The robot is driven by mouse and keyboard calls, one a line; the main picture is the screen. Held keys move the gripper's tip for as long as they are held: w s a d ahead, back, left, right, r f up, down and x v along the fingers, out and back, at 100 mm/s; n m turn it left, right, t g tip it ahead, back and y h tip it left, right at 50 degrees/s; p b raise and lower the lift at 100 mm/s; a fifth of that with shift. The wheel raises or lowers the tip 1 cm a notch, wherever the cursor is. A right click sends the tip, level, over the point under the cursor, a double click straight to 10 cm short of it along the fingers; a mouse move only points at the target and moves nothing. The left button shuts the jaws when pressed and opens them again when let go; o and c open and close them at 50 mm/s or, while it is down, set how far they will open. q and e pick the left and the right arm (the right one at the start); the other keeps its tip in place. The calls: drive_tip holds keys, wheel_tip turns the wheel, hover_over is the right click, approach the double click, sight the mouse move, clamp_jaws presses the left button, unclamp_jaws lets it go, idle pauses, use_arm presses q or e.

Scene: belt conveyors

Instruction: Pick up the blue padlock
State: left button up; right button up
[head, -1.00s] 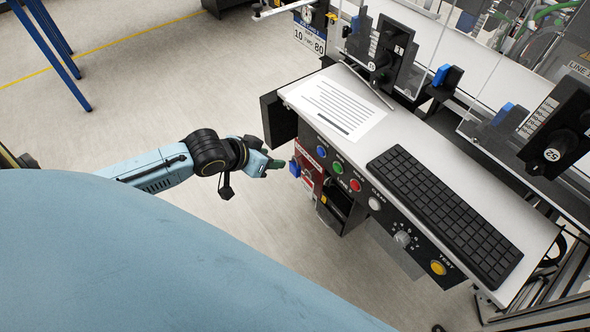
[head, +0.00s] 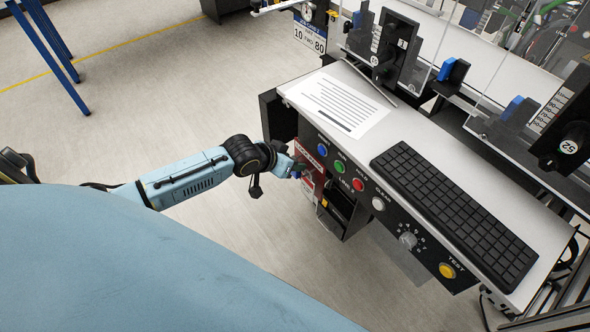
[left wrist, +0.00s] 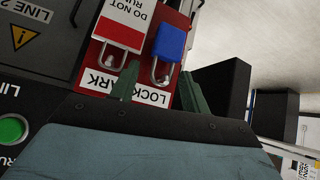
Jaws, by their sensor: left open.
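The blue padlock (left wrist: 170,42) hangs on the red lockout board (left wrist: 111,53) in the left wrist view, its metal shackle towards my gripper. In the head view the left gripper (head: 290,169) is at the red board, and the padlock is mostly hidden there. My right gripper is not in view.
The console desk (head: 352,78) carries a paper sheet and a black keyboard (head: 455,213). Colored buttons, including a green one (left wrist: 12,129), line its front beside the board. A black box (head: 278,115) sticks out at the desk's left end. Open floor lies left.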

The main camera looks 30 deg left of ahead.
use_arm(q)
drive_tip(key=shift+c, duration=1.1)
drive_tip(key=c, duration=0.7)
clamp_jaws()
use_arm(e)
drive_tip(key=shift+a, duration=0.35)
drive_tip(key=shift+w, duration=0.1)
use_arm(q)
drive_tip(key=shift+r, duration=0.15)
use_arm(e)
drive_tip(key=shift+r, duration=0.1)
